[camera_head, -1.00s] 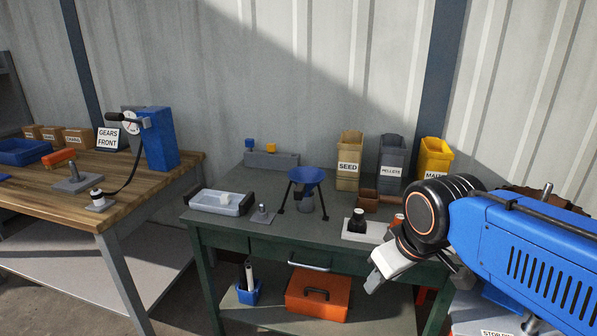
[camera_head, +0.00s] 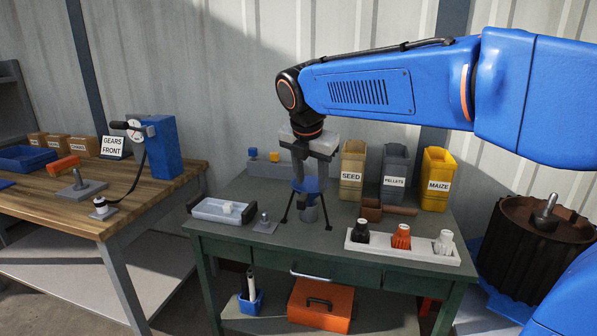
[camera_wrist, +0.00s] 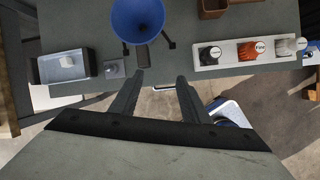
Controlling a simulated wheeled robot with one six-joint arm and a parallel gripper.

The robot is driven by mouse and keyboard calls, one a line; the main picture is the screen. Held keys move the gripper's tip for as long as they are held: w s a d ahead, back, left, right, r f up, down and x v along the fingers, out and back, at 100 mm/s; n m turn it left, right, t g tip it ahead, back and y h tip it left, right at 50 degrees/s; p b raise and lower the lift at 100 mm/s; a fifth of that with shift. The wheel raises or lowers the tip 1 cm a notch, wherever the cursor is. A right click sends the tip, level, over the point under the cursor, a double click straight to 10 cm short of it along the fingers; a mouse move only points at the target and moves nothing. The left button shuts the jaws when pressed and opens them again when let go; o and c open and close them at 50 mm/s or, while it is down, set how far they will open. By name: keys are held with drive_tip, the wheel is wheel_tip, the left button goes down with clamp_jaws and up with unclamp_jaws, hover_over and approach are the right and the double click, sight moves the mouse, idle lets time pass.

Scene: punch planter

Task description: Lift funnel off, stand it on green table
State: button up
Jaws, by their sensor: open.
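The blue funnel (camera_head: 307,186) sits upright in a black-legged stand (camera_head: 287,209) on the green table (camera_head: 345,243). A small grey container (camera_head: 309,214) is under it. My gripper (camera_head: 311,176) is open and empty, pointing down at the funnel in the head view and hiding part of it. In the wrist view the funnel's bowl (camera_wrist: 136,17) lies at the top edge, beyond the fingertips of my gripper (camera_wrist: 161,79) and slightly left. The fingers appear apart from it. How high they are above it is hard to tell.
Left of the stand are a clear-sided tray (camera_head: 218,211) and a grey post on a plate (camera_head: 264,224). To the right, a white rack (camera_head: 425,255) holds three capped items, with a brown scoop (camera_head: 372,208) behind. Labelled bins (camera_head: 394,172) stand at the back. Bare table lies in front.

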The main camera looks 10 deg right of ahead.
sight(304, 193)
drive_tip(key=w+a+n, duration=0.3)
drive_tip(key=w, duration=0.1)
drive_tip(key=x, duration=1.1)
drive_tip(key=d+x, duration=0.1)
drive_tip(key=x, duration=0.4)
drive_tip(key=shift+s+f, duration=0.1)
drive_tip(key=shift+f, duration=0.15)
clamp_jaws()
drive_tip(key=shift+r, duration=0.1)
drive_tip(key=shift+r, duration=0.1)
drive_tip(key=shift+r, duration=4.8)
